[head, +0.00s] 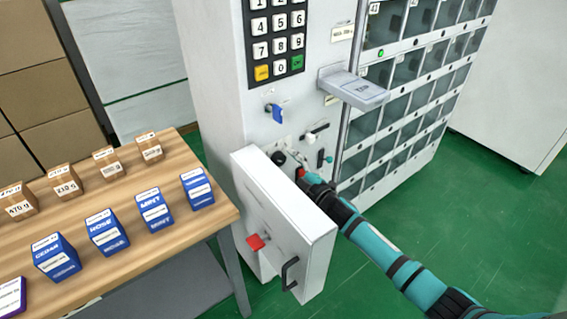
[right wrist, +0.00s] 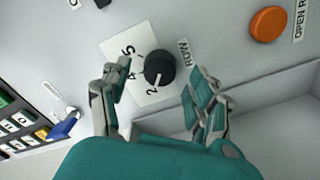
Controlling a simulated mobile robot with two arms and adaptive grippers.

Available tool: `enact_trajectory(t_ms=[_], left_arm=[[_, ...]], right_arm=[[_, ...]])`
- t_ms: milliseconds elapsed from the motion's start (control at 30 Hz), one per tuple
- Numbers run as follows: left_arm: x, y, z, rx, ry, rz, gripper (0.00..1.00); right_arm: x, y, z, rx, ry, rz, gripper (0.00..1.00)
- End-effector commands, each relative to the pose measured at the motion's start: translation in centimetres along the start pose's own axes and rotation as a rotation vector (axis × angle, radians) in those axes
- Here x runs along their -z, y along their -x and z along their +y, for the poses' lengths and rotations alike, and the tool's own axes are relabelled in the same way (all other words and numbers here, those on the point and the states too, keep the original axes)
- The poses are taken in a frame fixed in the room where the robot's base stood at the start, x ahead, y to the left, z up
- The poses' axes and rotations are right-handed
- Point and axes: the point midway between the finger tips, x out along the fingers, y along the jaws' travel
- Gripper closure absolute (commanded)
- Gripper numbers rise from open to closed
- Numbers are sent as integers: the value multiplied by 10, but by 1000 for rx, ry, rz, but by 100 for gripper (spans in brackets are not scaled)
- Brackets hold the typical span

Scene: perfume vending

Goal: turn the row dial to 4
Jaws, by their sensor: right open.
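The row dial is a round black knob with a white mark, on a white plate labelled ROW in the right wrist view (right wrist: 159,68). The digits 2, 4 and 5 show around it, and its mark points down-left, towards the 2. The dial also shows small in the head view (head: 279,158). My right gripper (right wrist: 154,80) is open, with one finger on each side of the dial; I cannot tell whether either touches it. In the head view the right gripper (head: 304,177) is at the machine's front, partly hidden by the open door. My left gripper is not in view.
An open white door (head: 285,222) sticks out just below the dial. A keypad (head: 275,37), a blue knob (head: 277,113) and a grey ledge (head: 353,88) are above. An orange button (right wrist: 269,23) is beside the dial. A wooden table (head: 120,219) with boxes stands left.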

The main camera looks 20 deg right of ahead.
Motion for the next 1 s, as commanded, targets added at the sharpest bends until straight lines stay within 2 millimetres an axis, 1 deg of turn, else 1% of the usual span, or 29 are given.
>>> enact_trajectory(t_ms=[33,167,467,800,900,1000], left_arm=[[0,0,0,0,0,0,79],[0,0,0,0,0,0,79],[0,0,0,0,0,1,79],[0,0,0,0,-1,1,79],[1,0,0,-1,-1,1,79],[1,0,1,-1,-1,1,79]], right_arm=[[0,-6,0,-1,-1,1,39],[0,-14,0,0,0,0,39],[0,-15,0,1,0,-1,39],[0,-15,0,1,0,-1,83],[0,-15,0,1,0,-1,95],[0,-15,-1,1,-3,-1,95]])
